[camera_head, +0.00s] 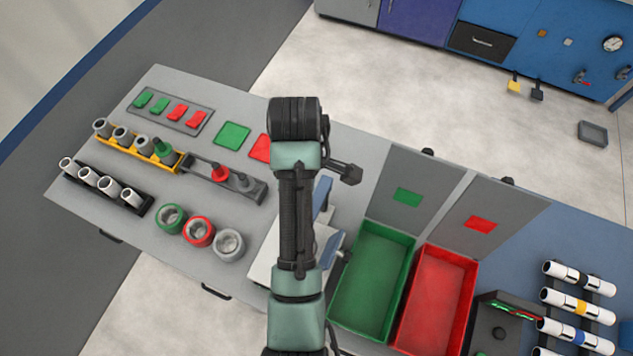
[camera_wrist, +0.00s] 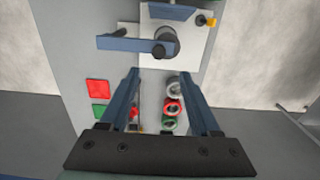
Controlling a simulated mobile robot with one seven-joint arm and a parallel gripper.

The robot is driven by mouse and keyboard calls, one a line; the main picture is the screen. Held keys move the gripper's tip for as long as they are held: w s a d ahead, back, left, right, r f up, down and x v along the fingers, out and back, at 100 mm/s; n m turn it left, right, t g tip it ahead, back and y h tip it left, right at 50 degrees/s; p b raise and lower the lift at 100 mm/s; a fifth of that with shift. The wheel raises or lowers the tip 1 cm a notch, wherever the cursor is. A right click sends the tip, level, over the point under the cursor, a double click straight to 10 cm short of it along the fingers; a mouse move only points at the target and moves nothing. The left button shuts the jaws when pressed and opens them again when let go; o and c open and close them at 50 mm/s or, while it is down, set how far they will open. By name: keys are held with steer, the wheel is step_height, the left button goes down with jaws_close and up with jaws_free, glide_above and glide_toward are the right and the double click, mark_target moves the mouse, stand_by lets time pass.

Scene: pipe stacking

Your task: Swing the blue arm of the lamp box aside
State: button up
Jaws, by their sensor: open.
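The lamp box (camera_wrist: 190,62) is a white box standing on the grey table, in the upper middle of the wrist view. Its blue arm (camera_wrist: 125,44) reaches out to the left from a dark round knob (camera_wrist: 166,42) over the box. In the head view the box (camera_head: 263,258) is mostly hidden behind my arm, with blue parts showing beside it. My gripper (camera_wrist: 158,76) is open with nothing between its two blue fingers. The fingertips point toward the box and look just short of the blue arm. I cannot tell their height above it.
A green bin (camera_head: 372,285) and a red bin (camera_head: 436,300) stand right of the box. Green, red and grey rings (camera_head: 199,231) lie to its left. Racks of pipes (camera_head: 104,187) and a switch panel (camera_head: 172,112) are at the table's far left.

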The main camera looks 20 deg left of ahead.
step_height(320, 180, down, 12)
steer(key=shift+w+f, duration=0.1)
steer(key=shift+f, duration=0.05)
stand_by(0.3)
jaws_close()
stand_by(1.4)
